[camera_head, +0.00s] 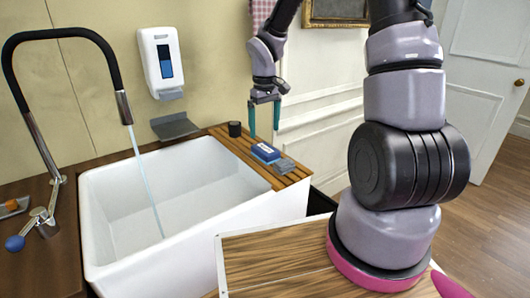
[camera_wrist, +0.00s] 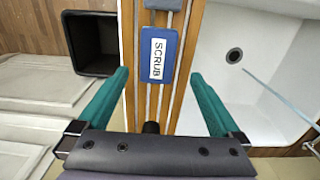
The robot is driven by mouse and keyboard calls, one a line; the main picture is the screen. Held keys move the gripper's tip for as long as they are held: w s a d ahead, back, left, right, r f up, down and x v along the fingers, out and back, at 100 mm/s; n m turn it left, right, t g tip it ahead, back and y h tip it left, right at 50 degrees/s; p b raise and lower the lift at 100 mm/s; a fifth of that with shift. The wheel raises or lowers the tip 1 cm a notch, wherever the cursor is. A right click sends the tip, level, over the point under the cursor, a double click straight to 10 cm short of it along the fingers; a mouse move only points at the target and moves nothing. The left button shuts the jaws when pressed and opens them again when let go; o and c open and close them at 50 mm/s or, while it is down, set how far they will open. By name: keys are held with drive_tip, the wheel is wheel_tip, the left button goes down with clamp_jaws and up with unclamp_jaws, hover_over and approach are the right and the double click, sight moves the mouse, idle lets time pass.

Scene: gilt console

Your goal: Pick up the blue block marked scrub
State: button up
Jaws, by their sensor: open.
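The blue block (camera_head: 265,151) lies on the slatted wooden board at the sink's right side. In the wrist view the blue block (camera_wrist: 163,57) shows a white label reading SCRUB. My gripper (camera_head: 264,128) is above the board, its teal fingers pointing down and apart. In the wrist view the open gripper (camera_wrist: 160,85) has one finger on each side of the board, with the block between and beyond the tips. Nothing is held.
A grey piece (camera_head: 284,166) lies close to the block on the slatted board (camera_head: 240,152). A dark cup (camera_head: 234,129) stands at the board's far end. The white sink (camera_head: 150,190) has running water. A dark open bin (camera_wrist: 92,42) is beside the board.

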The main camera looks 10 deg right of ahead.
sight(266, 148)
wheel_tip(266, 148, down, 9)
drive_tip(key=shift+w+d+r, duration=0.15)
drive_tip(key=shift+r, duration=0.05)
drive_tip(key=c, duration=1.4)
wheel_tip(266, 148, up, 10)
drive_tip(key=shift+r, duration=0.1)
